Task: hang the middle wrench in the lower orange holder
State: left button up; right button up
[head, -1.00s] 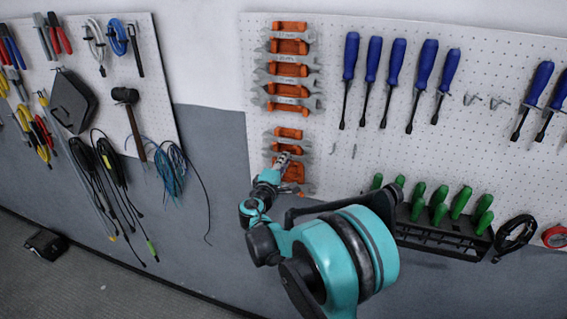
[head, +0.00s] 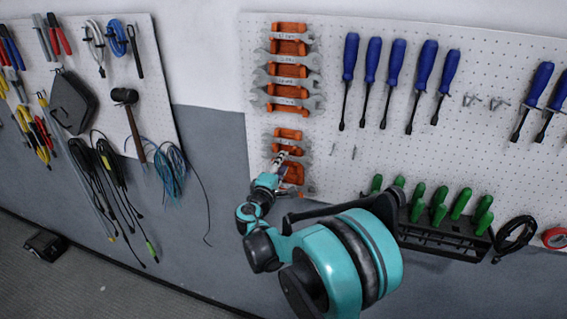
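Several grey open-end wrenches hang sideways in an orange holder (head: 290,26) on the right-hand white pegboard, in a tall upper group. A lower orange holder (head: 293,175) sits below a gap, with grey wrenches (head: 289,134) in its upper part. I cannot tell for sure which one is the middle wrench. My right gripper (head: 281,157) is in front of the lower holder's left side, close to the wrench ends there. Its fingers are too small to tell whether they are open or touching anything. My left gripper is out of view.
Blue screwdrivers (head: 395,62) hang right of the wrenches. A black rack (head: 445,240) with green-handled tools stands out from the board at lower right. A left pegboard carries a hammer (head: 126,96), cables and pliers. The grey wall between the boards is clear.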

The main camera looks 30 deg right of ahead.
jog(key=v, duration=1)
jog(key=shift+s+a, duration=0.2)
jog(key=shift+s, duration=0.1)
jog(key=s+a+f+m+g+y+b, duration=0.1)
jog(key=s+a+f+m+y+b, duration=0.15)
jog(key=s+f+b, duration=0.5)
jog(key=s+a+f+m+g+y+b, duration=0.1)
jog(key=s+a+f+g+y+b, duration=0.2)
jog(key=f+b, duration=0.9)
jog(key=s+a+f+m+y+b, duration=0.15)
jog(key=s+f+y+b, duration=0.3)
jog(key=f, duration=0.95)
jog(key=s+a+f+m+y+b, duration=0.3)
jog(key=s+a+f+b, duration=0.3)
jog(key=f, duration=0.3)
jog(key=shift+s+a+y+b, duration=0.4)
jog(key=shift+s+b, duration=0.05)
jog(key=shift+b, duration=0.2)
